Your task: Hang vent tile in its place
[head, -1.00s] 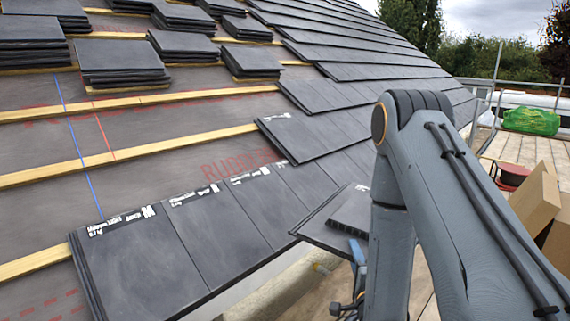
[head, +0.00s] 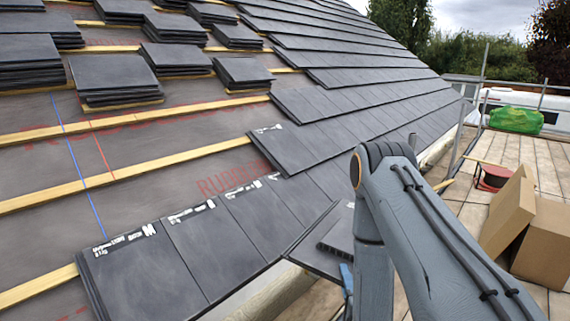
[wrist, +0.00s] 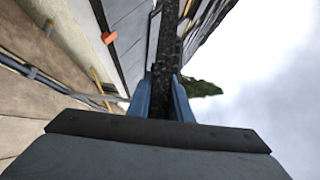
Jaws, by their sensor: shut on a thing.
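The vent tile (head: 310,252) is a flat dark slate-grey tile with a ridged vent strip on its face. It is in front of the lower row of laid tiles, near the roof's lower edge, partly hidden behind my arm. My gripper (wrist: 160,98) is shut on the tile, which shows edge-on between the two blue fingers in the wrist view (wrist: 166,45). In the head view only a bit of blue finger shows beside my arm. I cannot tell whether the tile touches the row. The lower row (head: 190,250) has white print along its top edges.
Wooden battens (head: 130,176) cross the grey underlay, with open strips between them. Stacks of tiles (head: 113,80) stand higher up. Laid tiles cover the right side of the roof. Cardboard boxes (head: 535,240), a red reel (head: 495,176) and a green bag (head: 516,120) are on the scaffold deck.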

